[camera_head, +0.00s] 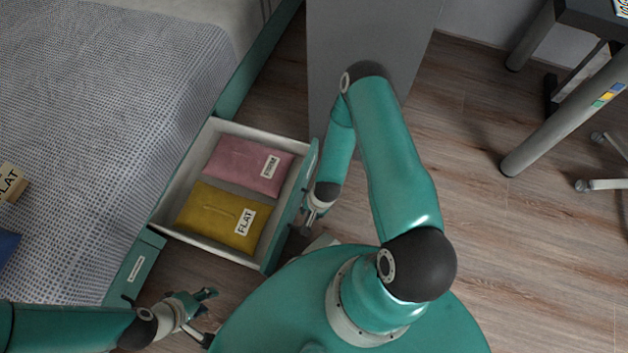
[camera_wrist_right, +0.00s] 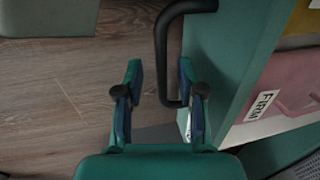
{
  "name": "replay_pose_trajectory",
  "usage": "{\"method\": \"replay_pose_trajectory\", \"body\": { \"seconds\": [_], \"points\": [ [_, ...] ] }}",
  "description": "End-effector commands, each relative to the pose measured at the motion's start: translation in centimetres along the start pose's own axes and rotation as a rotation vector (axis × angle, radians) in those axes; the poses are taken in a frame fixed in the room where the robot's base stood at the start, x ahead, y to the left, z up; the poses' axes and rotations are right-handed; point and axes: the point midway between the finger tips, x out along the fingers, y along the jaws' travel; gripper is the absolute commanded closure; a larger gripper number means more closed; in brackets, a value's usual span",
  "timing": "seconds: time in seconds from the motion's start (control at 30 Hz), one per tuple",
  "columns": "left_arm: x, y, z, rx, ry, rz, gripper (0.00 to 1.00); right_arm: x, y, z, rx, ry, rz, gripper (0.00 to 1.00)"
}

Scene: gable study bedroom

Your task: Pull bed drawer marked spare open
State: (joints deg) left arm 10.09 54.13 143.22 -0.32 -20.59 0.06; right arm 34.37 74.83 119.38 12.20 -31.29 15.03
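A teal bed drawer (camera_head: 291,214) stands pulled out from under the bed, its inside visible. The drawer holds a pink packet (camera_head: 248,163) labelled FIRM and a yellow packet (camera_head: 218,216) labelled FLAT. No marking on this drawer's front is readable. My right gripper (camera_head: 309,215) is at the outer side of the drawer front. In the right wrist view the right gripper (camera_wrist_right: 160,80) is open, and the black bar handle (camera_wrist_right: 163,60) lies between its fingers with gaps on both sides. My left gripper (camera_head: 209,314) is open and empty, low beside the bed.
A second teal drawer front (camera_head: 136,265) with an unreadable label is flush with the bed side. The bed (camera_head: 110,110) fills the left, with a FLAT-labelled block (camera_head: 12,183) on it. A grey panel (camera_head: 330,60) stands behind.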

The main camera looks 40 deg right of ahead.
Motion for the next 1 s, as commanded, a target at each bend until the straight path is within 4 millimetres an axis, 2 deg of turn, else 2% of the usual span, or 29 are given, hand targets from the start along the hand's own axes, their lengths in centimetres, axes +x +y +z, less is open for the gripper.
{"method": "replay_pose_trajectory", "body": {
  "seconds": [0.5,0.7,1.0],
  "points": [
    [0.0,0.0,0.0,0.0,0.0,0.0,0.6,-9.3,0.1,0.1,-0.002,0.0,0.0,0.62],
    [0.0,0.0,0.0,0.0,0.0,0.0,0.6,-10.9,0.1,0.2,-0.003,-0.002,0.0,0.62],
    [0.1,0.0,0.0,0.0,-0.001,0.0,0.6,-11.1,0.2,0.2,-0.002,-0.003,0.001,0.62]
  ]
}}
